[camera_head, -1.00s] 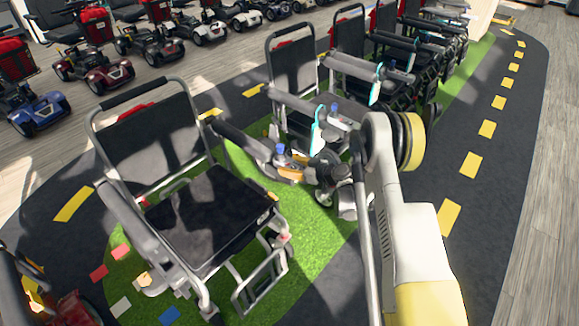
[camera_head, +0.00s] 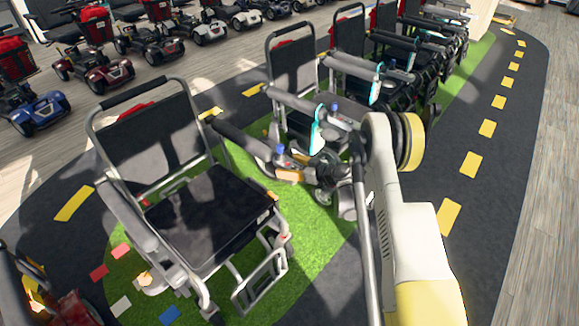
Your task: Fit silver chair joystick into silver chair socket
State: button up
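The silver chair (camera_head: 205,222), with a silver frame and black seat, stands in front on the green patch. A joystick with a blue knob (camera_head: 279,150) is at the front end of its right-hand armrest (camera_head: 243,139). An orange-tan piece (camera_head: 290,175) shows just below it. My gripper (camera_head: 312,172) is at this armrest end, close to the joystick and the orange-tan piece. Its fingers are small and dark, so I cannot tell whether they are open or shut, or touching the joystick. The socket is not clearly visible.
A second chair (camera_head: 293,75) stands close behind my gripper, with its own blue-knobbed control (camera_head: 334,108) and teal part (camera_head: 317,137). More chairs line up behind it. Scooters (camera_head: 92,68) stand at the upper left. The dark lane (camera_head: 490,190) on the right is clear.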

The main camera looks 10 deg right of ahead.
jog(key=v, duration=1.2)
jog(key=s+a+r+m+g+h, duration=0.1)
jog(key=s+a+r, duration=0.1)
jog(key=s+r, duration=0.35)
jog(key=s+a+r+m+g+h, duration=0.1)
jog(key=s+a+r+h, duration=0.15)
jog(key=r, duration=0.55)
jog(key=s+a+r+m+g, duration=0.1)
jog(key=s+a+r+m, duration=0.15)
jog(key=r, duration=0.45)
jog(key=s+r+m+h, duration=0.1)
jog(key=s+r+h, duration=0.1)
jog(key=s, duration=0.9)
jog(key=s+r+m+h, duration=0.1)
jog(key=s+r+h, duration=0.1)
jog(key=s, duration=0.9)
jog(key=shift+s+d+r+m+g, duration=0.25)
jog(key=shift+r+m+g, duration=0.1)
jog(key=shift+r+g, duration=0.05)
